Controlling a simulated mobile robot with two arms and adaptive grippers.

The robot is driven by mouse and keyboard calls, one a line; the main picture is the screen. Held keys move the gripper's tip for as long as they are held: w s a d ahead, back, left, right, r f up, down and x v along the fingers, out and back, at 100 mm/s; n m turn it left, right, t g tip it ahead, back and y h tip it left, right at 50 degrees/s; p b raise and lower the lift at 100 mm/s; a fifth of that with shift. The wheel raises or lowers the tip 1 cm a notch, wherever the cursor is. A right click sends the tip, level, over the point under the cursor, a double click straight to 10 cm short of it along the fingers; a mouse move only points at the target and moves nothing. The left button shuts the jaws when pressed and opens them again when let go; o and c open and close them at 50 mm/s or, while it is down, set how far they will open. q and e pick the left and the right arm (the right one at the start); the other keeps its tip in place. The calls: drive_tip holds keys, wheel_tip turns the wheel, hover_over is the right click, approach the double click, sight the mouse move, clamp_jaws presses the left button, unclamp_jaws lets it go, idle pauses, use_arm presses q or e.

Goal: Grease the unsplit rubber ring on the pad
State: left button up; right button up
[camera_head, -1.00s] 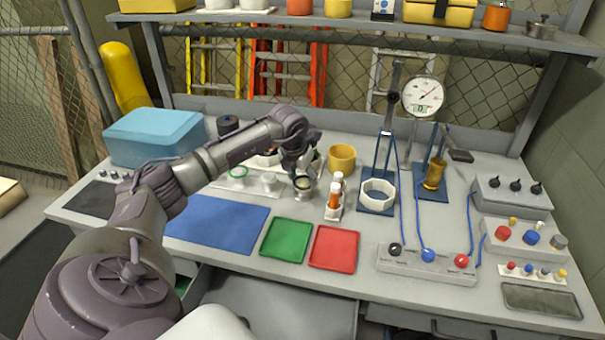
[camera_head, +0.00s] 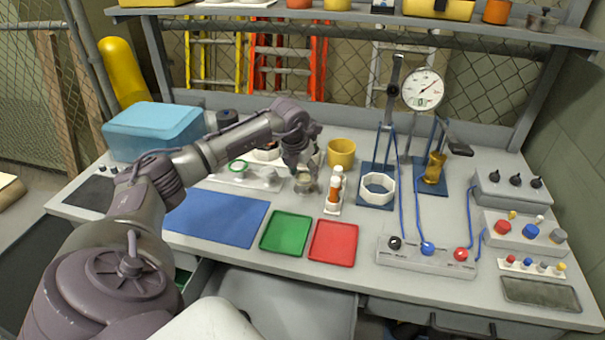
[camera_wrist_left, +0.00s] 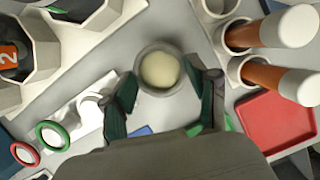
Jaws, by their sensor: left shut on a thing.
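My left gripper (camera_head: 306,172) is over the back middle of the bench, its fingers on either side of a small grey pot (camera_head: 305,184) with cream-coloured contents. In the left wrist view the gripper (camera_wrist_left: 166,98) has dark green fingers against the pot (camera_wrist_left: 160,72), which is upright. A green ring (camera_head: 238,167) is on the white holder to the left; it also shows in the left wrist view (camera_wrist_left: 52,135) beside a red ring (camera_wrist_left: 25,153). A blue pad (camera_head: 218,218) lies flat in front, with no ring visible on it. I cannot tell which ring is unsplit.
A green tray (camera_head: 286,234) and a red tray (camera_head: 334,242) lie in front. A rack of white-capped bottles (camera_head: 335,190) stands close right of the pot. A yellow cup (camera_head: 341,153) is behind. A gauge stand (camera_head: 423,90) stands farther right.

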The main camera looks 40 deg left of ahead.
use_arm(q)
drive_tip(key=shift+a+r, duration=0.1)
idle(0.3)
drive_tip(key=shift+a+r+p, duration=0.1)
drive_tip(key=shift+r+p, duration=2)
drive_tip(key=shift+r, duration=0.8)
